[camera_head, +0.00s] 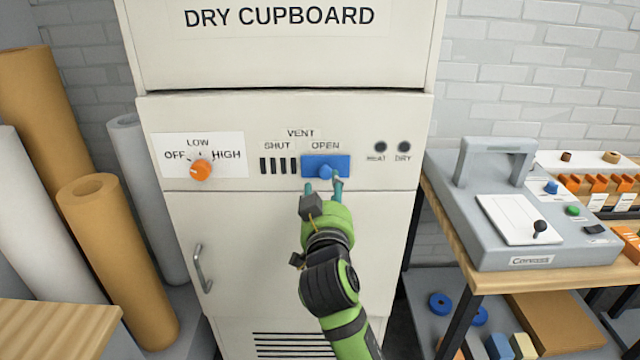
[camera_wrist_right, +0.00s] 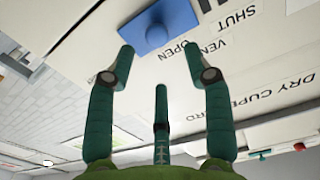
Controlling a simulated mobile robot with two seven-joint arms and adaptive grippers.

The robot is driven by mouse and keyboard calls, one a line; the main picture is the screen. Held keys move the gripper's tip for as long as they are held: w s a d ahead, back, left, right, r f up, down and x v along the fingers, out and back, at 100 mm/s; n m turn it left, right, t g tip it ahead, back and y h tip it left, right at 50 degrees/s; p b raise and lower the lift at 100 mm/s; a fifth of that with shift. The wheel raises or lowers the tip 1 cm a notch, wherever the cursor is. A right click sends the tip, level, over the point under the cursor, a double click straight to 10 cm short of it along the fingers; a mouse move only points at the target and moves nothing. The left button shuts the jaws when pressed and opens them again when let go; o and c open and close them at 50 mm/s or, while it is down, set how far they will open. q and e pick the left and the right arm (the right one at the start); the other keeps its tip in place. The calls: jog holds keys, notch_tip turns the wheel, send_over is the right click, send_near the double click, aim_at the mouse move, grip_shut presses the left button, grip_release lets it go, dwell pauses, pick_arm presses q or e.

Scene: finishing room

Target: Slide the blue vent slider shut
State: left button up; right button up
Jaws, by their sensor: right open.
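The blue vent slider (camera_head: 341,162) is a flat plate with a round knob (camera_head: 325,171) on the cupboard's front panel. It sits at the right, under the word OPEN. Dark vent slots (camera_head: 278,165) show uncovered to its left, under SHUT. My right gripper (camera_head: 323,186) is just below the slider, its fingers spread and empty near the knob. In the right wrist view the slider (camera_wrist_right: 158,22) shows upside down ahead of the open fingers (camera_wrist_right: 158,62). Contact with the knob cannot be told. My left gripper is not in view.
The orange heat knob (camera_head: 201,171) is left on the same panel. A door handle (camera_head: 203,268) is below it. Large rolls (camera_head: 108,235) stand at the left. A bench (camera_head: 500,283) with a grey machine (camera_head: 520,230) stands at the right.

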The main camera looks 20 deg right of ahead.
aim_at(326, 173)
jog(key=p+x, duration=0.1)
jog(key=x, duration=0.4)
jog(key=shift+w+d, duration=0.15)
jog(key=shift+w, duration=0.35)
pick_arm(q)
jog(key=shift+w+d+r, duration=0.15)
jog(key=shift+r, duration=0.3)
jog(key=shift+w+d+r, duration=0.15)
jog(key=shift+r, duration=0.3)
pick_arm(e)
jog(key=shift+w+d+f, duration=0.1)
jog(key=shift+w+d, duration=0.05)
jog(key=shift+w, duration=0.1)
grip_shut()
